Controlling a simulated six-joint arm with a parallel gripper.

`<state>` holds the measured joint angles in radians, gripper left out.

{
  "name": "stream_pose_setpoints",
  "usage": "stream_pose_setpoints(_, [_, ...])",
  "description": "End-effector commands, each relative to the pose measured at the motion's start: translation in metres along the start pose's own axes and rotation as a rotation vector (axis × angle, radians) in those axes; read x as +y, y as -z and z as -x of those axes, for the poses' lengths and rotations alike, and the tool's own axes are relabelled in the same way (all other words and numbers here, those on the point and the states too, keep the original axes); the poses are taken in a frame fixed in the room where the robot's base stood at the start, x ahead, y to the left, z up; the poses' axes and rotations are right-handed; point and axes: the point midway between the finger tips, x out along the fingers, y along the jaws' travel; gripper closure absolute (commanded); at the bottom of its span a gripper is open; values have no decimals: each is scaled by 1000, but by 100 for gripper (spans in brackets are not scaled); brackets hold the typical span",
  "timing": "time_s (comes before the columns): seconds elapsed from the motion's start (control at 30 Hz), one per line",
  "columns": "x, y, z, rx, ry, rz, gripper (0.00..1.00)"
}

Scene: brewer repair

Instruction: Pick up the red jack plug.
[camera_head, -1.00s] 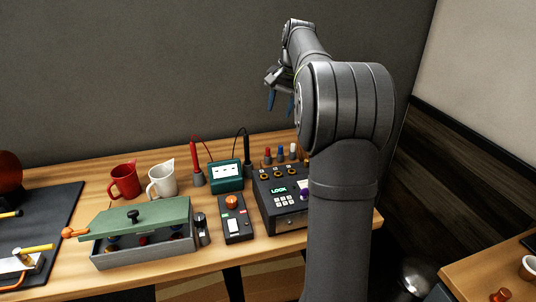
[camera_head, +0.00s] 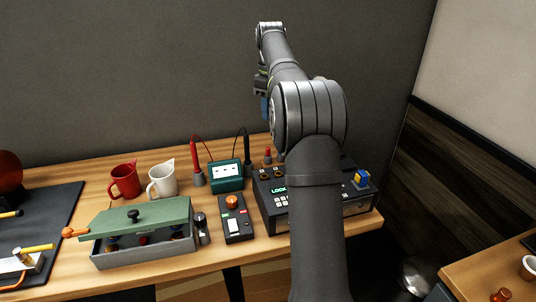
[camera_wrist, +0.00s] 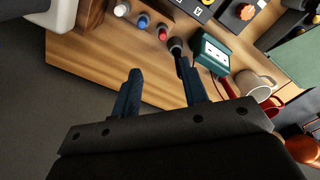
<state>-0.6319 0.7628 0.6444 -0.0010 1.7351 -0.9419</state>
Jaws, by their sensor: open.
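The red jack plug (camera_head: 267,154) stands upright at the back of the table, behind the black box (camera_head: 268,201). In the wrist view the red jack plug (camera_wrist: 162,33) is in a row with a blue plug (camera_wrist: 143,20) and a white plug (camera_wrist: 121,9). My gripper (camera_wrist: 159,67) is open and empty, its two blue fingers apart; in that picture the red plug shows beyond the fingertips, between their lines. In the head view my gripper (camera_head: 265,108) is mostly hidden by my arm, above the plug against the wall.
A black probe (camera_wrist: 175,46) stands close beside the red plug. A teal meter (camera_head: 226,175), a red probe (camera_head: 195,160) and red and white mugs (camera_head: 124,181) are left of it. A green-lidded box (camera_head: 140,225) stands at the front. My arm hides part of the black box.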

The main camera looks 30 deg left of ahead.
Motion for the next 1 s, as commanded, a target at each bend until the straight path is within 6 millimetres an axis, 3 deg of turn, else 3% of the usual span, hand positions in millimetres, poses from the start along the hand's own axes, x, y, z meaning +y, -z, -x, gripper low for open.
stream_pose_setpoints(0.2, [-1, 0, -50, -2, 3, -2, 60])
stream_pose_setpoints(0.4, [-1, 0, -85, 0, 1, -2, 60])
stream_pose_setpoints(0.67, [-1, 2, -104, 0, 1, -2, 60])
stream_pose_setpoints(1.0, [-4, 6, -147, 0, -1, -3, 60])
